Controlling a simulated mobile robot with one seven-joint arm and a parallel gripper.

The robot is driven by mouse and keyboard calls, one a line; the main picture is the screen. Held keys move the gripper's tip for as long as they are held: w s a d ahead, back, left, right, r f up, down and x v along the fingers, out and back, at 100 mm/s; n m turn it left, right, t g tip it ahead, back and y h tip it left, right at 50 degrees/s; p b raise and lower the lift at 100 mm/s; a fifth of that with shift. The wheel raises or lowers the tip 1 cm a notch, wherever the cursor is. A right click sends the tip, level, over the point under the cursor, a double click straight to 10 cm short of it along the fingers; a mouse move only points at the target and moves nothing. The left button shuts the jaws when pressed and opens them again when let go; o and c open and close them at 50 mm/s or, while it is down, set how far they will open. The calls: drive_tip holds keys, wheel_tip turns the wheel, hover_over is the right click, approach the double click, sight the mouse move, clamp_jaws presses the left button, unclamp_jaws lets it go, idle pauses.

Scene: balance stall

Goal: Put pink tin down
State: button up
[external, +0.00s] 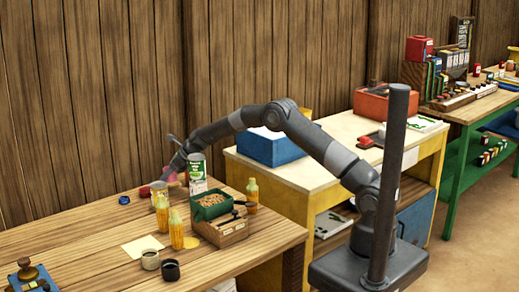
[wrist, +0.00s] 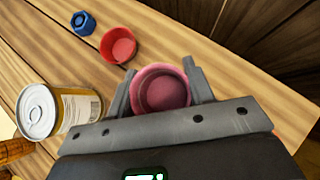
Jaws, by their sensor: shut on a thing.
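The pink tin (wrist: 162,88) is round and shows its open-looking top in the wrist view. My gripper (wrist: 159,72) is shut on it, one finger on each side. In the external view a small pink patch of the tin (external: 171,177) shows at the end of my arm, over the far part of the wooden table (external: 85,226). The arm and the green and white can partly hide it. I cannot tell whether its base touches the table.
A red cup (wrist: 118,45) and a blue hexagonal piece (wrist: 83,23) lie beyond the tin. A yellow can (wrist: 58,110) is to its left. The green and white can (external: 197,172), yellow bottles (external: 176,230) and a wooden box (external: 219,230) stand nearby. Bare table shows right of the tin.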

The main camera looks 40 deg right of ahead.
sight(167, 181)
drive_tip(key=shift+a+f, duration=0.15)
drive_tip(key=shift+f, duration=1.95)
drive_tip(key=shift+f, duration=0.15)
drive_tip(key=o, duration=1.1)
drive_tip(key=shift+c, duration=0.2)
drive_tip(key=shift+r, duration=0.25)
drive_tip(key=v, duration=1.2)
